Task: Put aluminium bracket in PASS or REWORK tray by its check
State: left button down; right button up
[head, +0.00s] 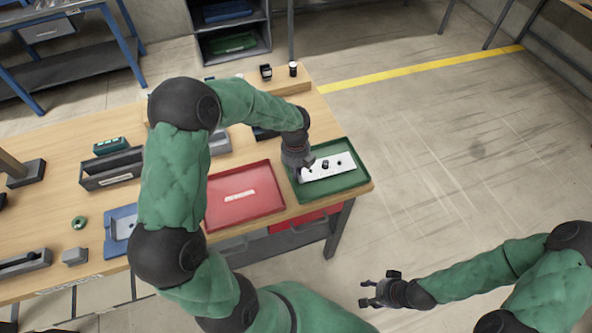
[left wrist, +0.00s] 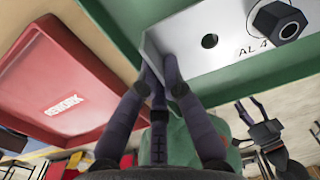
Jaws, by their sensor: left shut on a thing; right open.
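The aluminium bracket (head: 342,162), a pale flat plate with a dark nut-like part and a hole, is over the green tray (head: 350,183). In the left wrist view the bracket (left wrist: 222,58) shows the hole, a dark hex nut and the letters "AL" with part of a number. My left gripper (head: 300,172) is shut on the bracket's near-left end. I cannot tell whether the plate touches the tray floor. The red tray (head: 262,180) left of it is empty; its label reads REWORK in the left wrist view (left wrist: 62,105). My right gripper (head: 377,290) is open and empty, off the table.
A blue tray or fixture (head: 117,222), a green ring (head: 79,222) and grey bins (head: 112,170) stand on the table's left part. A small black-capped container (head: 293,69) stands at the back edge. The floor right of the table is clear.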

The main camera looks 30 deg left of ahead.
pick_arm(q)
jog(key=shift+f, duration=0.1)
jog(key=shift+f, duration=0.35)
jog(key=shift+f, duration=0.15)
jog(key=c, duration=1.7)
grip_release()
notch_tip(320, 180, up, 13)
jog(key=shift+r+p, duration=0.15)
jog(key=shift+p, duration=1.1)
